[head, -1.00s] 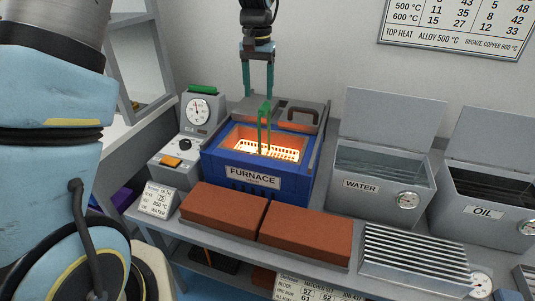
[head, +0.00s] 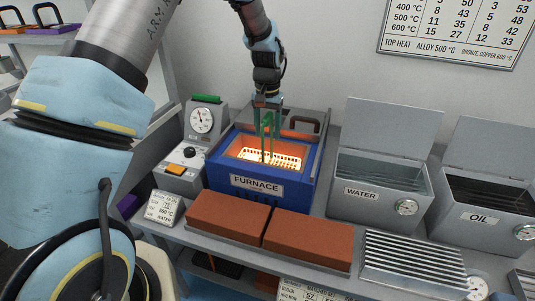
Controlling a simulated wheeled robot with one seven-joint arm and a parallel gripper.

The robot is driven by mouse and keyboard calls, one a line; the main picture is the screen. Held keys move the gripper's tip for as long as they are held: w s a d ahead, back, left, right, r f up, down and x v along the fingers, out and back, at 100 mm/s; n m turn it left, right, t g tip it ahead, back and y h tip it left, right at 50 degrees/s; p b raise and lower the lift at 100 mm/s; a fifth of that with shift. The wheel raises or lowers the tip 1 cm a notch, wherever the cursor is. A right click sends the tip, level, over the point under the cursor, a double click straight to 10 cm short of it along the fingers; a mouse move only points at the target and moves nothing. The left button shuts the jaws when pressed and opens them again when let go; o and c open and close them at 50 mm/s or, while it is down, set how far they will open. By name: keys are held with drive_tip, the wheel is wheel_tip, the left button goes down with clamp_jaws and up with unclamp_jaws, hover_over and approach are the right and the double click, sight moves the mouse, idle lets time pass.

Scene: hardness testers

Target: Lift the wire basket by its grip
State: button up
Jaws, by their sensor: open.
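The wire basket (head: 262,160) sits inside the glowing chamber of the blue furnace (head: 258,190), whose top is open. Its tall green grip (head: 264,145) stands upright out of the chamber. My gripper (head: 268,128) points down over the furnace, with its fingers apart on either side of the upper part of the grip. The fingers partly overlap the grip, so I cannot tell whether they touch it. The furnace walls hide the lower part of the basket.
A grey lid with a dark handle (head: 303,123) lies behind the chamber. A control box with a dial (head: 202,120) stands to the left. The water tank (head: 378,180) and oil tank (head: 487,205) stand open to the right. Red-brown bricks (head: 308,243) and a ridged metal rack (head: 412,262) line the front.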

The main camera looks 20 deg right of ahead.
drive_tip(key=shift+f, duration=0.25)
clamp_jaws()
idle(0.3)
drive_tip(key=shift+r, duration=0.1)
idle(0.8)
